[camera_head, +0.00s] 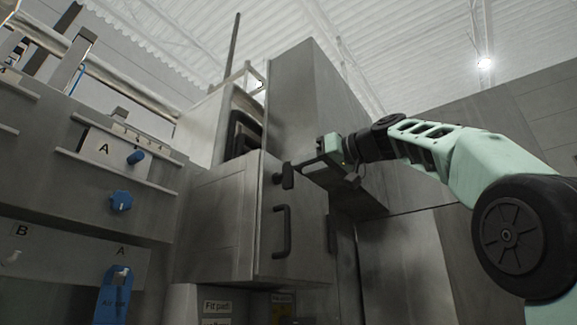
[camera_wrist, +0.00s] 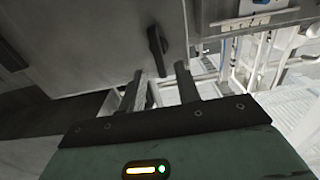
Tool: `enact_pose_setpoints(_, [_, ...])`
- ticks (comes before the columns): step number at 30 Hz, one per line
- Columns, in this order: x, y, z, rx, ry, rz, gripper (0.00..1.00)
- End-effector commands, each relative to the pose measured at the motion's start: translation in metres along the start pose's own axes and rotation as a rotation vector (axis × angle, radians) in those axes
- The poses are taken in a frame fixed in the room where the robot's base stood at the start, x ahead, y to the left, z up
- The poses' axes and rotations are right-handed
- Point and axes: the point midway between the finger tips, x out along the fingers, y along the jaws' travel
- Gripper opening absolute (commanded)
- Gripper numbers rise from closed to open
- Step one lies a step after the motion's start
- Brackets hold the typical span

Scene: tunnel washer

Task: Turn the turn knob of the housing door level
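The housing door (camera_head: 301,205) is a grey metal panel, closed as far as I can see. Its turn knob (camera_head: 287,177) is small and black, near the door's top left. Its grip looks roughly upright in the head view. The knob (camera_wrist: 157,45) also shows in the wrist view as a slightly tilted black bar on the grey door (camera_wrist: 95,35). My gripper (camera_wrist: 159,68) is open, its two fingers apart and empty. The knob lies just beyond the gap between the fingertips; contact cannot be told. In the head view my gripper (camera_head: 298,170) is right beside the knob.
A black bar handle (camera_head: 281,231) is on the door below the knob. A panel with blue knobs (camera_head: 121,201) stands at the left. Grey cabinet walls (camera_head: 405,255) are at the right, under my arm. Pipes (camera_wrist: 263,60) show at the right of the wrist view.

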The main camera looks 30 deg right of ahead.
Motion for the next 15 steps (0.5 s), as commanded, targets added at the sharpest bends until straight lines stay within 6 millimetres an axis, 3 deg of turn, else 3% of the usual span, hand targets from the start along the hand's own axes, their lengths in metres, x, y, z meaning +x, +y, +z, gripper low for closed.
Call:
enact_pose_setpoints(6, [0.038, 0.0, -0.003, 0.001, -0.002, -0.002, 0.33])
enact_pose_setpoints(15, [0.057, 0.0, 0.0, 0.0, 0.0, 0.0, 0.33])
